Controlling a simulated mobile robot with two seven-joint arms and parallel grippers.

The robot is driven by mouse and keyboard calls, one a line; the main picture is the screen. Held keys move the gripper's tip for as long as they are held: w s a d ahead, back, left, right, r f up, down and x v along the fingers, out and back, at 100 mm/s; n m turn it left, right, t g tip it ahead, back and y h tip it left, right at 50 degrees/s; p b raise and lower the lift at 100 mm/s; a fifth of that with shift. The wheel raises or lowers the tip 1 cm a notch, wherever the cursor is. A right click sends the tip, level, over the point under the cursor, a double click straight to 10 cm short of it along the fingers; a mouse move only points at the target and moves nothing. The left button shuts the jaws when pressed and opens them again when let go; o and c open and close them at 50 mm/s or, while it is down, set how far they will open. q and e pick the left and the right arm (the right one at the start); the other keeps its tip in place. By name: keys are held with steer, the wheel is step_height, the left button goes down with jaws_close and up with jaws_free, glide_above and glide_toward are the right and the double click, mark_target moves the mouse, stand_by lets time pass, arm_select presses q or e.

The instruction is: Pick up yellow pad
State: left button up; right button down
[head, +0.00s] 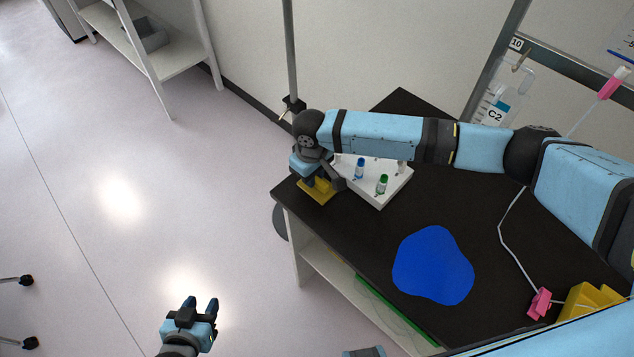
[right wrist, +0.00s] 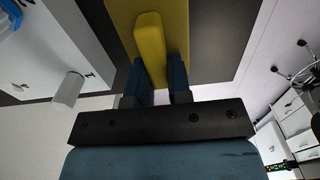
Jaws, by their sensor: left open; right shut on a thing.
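The yellow pad (head: 314,194) is at the far left corner of the black table, beside the white tray. It has a flat base and a raised bar. My right gripper (head: 318,184) points down over it and is shut on the bar. In the right wrist view, the pad's bar (right wrist: 151,48) sits between the two blue fingers (right wrist: 154,75). I cannot tell whether the pad rests on the table or is slightly above it. My left gripper (head: 202,306) is open and empty, over the floor left of the table.
The white tray (head: 385,198) holds a blue-capped vial (head: 360,169) and a green-capped vial (head: 382,184). A blue flat patch (head: 433,265) lies on the black table (head: 340,225). A pink clamp (head: 540,303) and a yellow rack (head: 590,301) are at the right. A metal pole (head: 291,50) stands behind.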

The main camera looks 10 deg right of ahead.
steer(key=shift+r, duration=0.1)
step_height(320, 180, up, 20)
steer(key=b, duration=0.1)
stand_by(0.4)
stand_by(1.7)
